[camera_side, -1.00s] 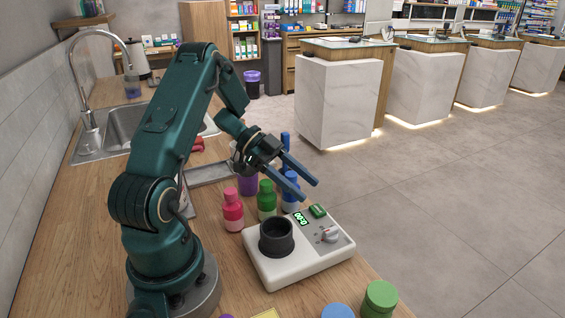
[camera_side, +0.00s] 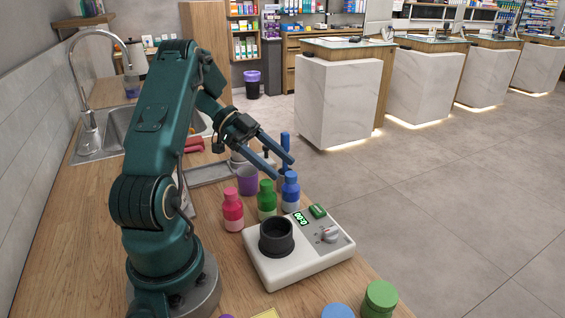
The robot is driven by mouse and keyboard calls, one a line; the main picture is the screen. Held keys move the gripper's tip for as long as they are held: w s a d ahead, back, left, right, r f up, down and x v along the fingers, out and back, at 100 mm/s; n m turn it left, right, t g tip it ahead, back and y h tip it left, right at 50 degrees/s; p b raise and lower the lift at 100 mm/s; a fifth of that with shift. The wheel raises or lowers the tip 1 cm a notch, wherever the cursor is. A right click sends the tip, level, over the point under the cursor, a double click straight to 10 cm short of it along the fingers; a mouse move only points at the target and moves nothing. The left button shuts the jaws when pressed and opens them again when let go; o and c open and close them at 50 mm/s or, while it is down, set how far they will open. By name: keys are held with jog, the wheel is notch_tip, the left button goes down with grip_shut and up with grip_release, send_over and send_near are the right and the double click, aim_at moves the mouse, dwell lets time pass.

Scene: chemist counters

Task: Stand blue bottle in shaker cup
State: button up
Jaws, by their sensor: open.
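The blue bottle (camera_side: 290,193) stands upright on the wooden counter, behind the white shaker and right of the green bottle. The black shaker cup (camera_side: 276,237) sits on the left part of the white shaker (camera_side: 303,262); its opening faces up and looks empty. My gripper (camera_side: 283,167) is open, with its two long blue-grey fingers pointing right and slightly down. The fingertips are at the level of the blue bottle's cap in the picture, close to it. I cannot tell whether they touch it. Nothing is held.
The green bottle (camera_side: 267,200) stands just left of the blue one, and the red bottle (camera_side: 233,211) further left. A purple cup (camera_side: 247,180) and a grey tray (camera_side: 208,173) are behind. Green (camera_side: 380,298) and blue (camera_side: 338,311) lids show at the front edge.

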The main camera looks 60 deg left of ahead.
notch_tip(320, 180, up, 11)
jog(key=w+a+r+n+t+y, duration=0.1)
jog(key=w+a+n+t+y, duration=0.2)
jog(key=w, duration=0.7)
jog(key=w+a+r+n+t+y, duration=0.1)
jog(key=w+n+t+y, duration=0.35)
jog(key=w, duration=0.45)
jog(key=n+g+y, duration=1.5)
jog(key=n+g, duration=0.2)
jog(key=n, duration=0.7)
send_over(294, 176)
notch_tip(294, 176, down, 2)
jog(key=f, duration=1.1)
jog(key=shift+w+d+f, duration=0.1)
jog(key=shift+d+f, duration=0.05)
jog(key=shift+d, duration=0.2)
jog(key=shift+f, duration=0.4)
jog(key=shift+a+f, duration=0.2)
jog(key=shift+x, duration=2.35)
